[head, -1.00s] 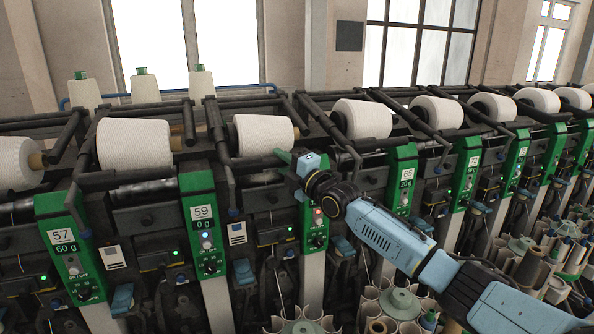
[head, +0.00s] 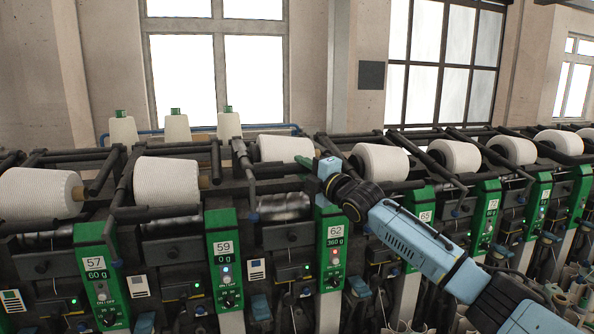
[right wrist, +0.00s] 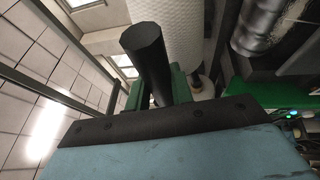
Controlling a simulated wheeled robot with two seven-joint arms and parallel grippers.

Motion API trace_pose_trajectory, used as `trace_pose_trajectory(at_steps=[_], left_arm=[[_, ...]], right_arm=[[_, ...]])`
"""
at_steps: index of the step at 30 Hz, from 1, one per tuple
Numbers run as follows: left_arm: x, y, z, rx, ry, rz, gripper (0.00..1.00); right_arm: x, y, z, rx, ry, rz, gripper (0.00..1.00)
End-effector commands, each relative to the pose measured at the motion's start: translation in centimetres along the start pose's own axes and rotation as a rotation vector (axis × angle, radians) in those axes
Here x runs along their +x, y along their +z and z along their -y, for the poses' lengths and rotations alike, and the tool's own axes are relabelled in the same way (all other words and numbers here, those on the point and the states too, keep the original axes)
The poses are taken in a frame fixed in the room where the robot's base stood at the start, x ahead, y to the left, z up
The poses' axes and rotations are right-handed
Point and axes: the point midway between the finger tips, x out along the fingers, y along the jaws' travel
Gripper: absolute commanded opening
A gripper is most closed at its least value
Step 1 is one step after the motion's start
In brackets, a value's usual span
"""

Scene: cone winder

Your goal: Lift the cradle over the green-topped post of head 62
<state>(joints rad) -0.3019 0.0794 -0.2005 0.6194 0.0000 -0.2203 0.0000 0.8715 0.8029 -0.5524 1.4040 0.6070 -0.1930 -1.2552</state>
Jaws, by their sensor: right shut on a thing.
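The green-topped post of head 62 (head: 333,245) shows a "62" label and a "360 g" display. Its white yarn cone (head: 283,148) sits raised, higher than the neighbouring cones, with the metal drum (head: 285,207) bare below it. The black cradle (head: 246,165) runs beside the cone. My right gripper (head: 307,162) is at the cone's right end, above the post. In the right wrist view its green fingers are closed around a dark round bar (right wrist: 150,62), which appears to be the cradle's handle. The grip itself is partly hidden. My left gripper is out of view.
Head 59 (head: 223,260) stands to the left with its cone (head: 167,183) lowered. Head 65 (head: 420,225) is to the right, partly behind my right arm. Several cones stand on top at the back left. The space above the cones is open.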

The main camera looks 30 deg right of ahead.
Motion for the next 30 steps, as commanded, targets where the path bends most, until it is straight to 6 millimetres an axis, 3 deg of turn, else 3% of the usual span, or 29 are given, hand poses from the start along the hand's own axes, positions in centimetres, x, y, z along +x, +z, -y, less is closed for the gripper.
trace_pose_trajectory(at_steps=[2,3,8,20,30], left_arm=[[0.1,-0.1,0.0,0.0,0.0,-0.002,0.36],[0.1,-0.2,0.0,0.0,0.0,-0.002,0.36],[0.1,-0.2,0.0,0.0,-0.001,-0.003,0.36],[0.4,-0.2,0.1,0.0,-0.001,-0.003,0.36],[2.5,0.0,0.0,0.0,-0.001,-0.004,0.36]], right_arm=[[0.0,0.0,0.5,0.001,-0.009,0.0,0.0],[0.0,-0.1,0.5,0.0,-0.01,0.0,0.25],[0.1,-0.1,0.5,0.0,-0.01,-0.001,0.44],[-0.7,0.0,0.5,-0.002,-0.008,0.0,0.44],[-6.2,-0.1,0.8,-0.005,-0.011,-0.001,0.44]])
